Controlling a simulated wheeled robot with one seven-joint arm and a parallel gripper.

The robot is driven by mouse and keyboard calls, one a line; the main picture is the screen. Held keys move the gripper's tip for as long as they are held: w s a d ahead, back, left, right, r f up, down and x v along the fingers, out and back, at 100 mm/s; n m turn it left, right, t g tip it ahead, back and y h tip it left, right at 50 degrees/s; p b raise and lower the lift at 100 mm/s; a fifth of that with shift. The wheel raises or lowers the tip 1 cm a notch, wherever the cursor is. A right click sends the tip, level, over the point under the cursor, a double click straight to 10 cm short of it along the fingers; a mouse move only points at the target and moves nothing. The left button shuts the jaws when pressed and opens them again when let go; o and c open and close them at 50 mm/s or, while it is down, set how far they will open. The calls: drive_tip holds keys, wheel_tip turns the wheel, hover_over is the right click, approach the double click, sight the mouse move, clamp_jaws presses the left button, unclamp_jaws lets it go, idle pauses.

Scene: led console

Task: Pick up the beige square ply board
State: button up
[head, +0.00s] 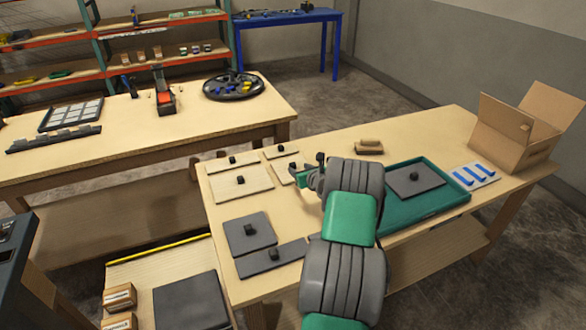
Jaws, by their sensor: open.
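Several beige boards with black knobs lie on the near workbench (400,142). The largest, a beige square ply board (227,189), lies left of my gripper. A narrow beige board (215,165) and a small beige board (272,153) lie behind it. Another beige board (279,172) lies beside my gripper and is partly hidden by it; I cannot tell its full shape. My gripper (303,177) is open at the end of my green and grey arm, close to that board's knob. I cannot tell whether it touches the knob.
Dark grey boards with knobs (240,242) lie at the bench's front left. A green tray (448,200) holding a grey board is right of my arm. Blue pieces on a white plate (490,168) and an open cardboard box (515,140) stand farther right.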

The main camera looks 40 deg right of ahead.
sight(294, 165)
drive_tip(key=x, duration=0.2)
drive_tip(key=p+x, duration=0.1)
drive_tip(key=x, duration=0.5)
drive_tip(key=shift+s+d+f, duration=0.1)
drive_tip(key=shift+s+d, duration=0.1)
drive_tip(key=shift+d, duration=0.05)
drive_tip(key=shift+c, duration=0.2)
clamp_jaws()
